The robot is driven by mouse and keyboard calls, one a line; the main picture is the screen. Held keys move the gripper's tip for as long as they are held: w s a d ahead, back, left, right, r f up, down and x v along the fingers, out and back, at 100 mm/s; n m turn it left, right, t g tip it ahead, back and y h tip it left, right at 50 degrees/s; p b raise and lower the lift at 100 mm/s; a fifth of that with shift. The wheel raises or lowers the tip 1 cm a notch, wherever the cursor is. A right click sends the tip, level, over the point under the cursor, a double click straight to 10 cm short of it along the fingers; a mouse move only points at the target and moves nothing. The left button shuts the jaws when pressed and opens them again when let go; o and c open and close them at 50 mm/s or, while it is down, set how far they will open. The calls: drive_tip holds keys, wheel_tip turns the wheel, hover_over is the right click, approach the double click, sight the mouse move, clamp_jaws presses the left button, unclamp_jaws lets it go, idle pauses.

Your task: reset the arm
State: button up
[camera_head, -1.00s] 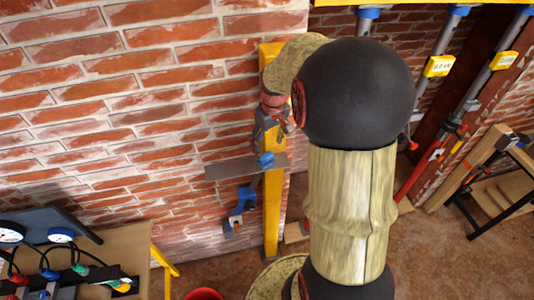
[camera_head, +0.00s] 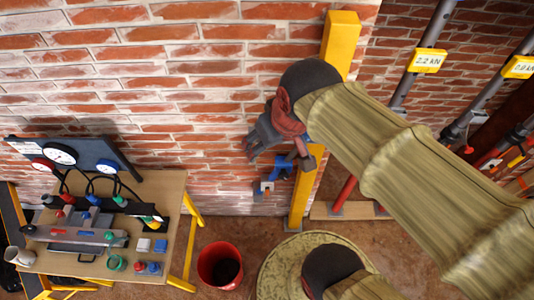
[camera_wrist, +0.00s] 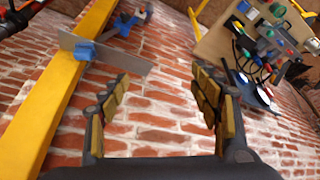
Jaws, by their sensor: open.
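My gripper (camera_head: 268,138) is in front of the brick wall, left of the yellow post (camera_head: 340,45). In the wrist view, my gripper (camera_wrist: 163,95) is open, its two padded fingers wide apart with only bricks between them. A grey plate with a blue block (camera_wrist: 105,52) is at the yellow post, left of and beyond the fingers. The plate does not show clearly in the head view, where my arm covers part of the post. A blue clamp-like piece (camera_head: 276,178) is low on the wall side, just below my gripper.
A wooden bench (camera_head: 170,190) with gauges, hoses and coloured fittings stands at the left. A red bucket (camera_head: 219,266) is on the floor beside it. Grey props with yellow readouts (camera_head: 427,60) stand at the right.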

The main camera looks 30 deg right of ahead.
drive_tip(key=s+a, duration=0.2)
drive_tip(key=shift+s+a+f+t, duration=0.15)
drive_tip(key=shift+s+a+t, duration=0.15)
drive_tip(key=shift+s+a, duration=0.1)
drive_tip(key=shift+f, duration=0.1)
wheel_tip(320, 180, down, 26)
drive_tip(key=b, duration=2.6)
drive_tip(key=shift+c, duration=0.8)
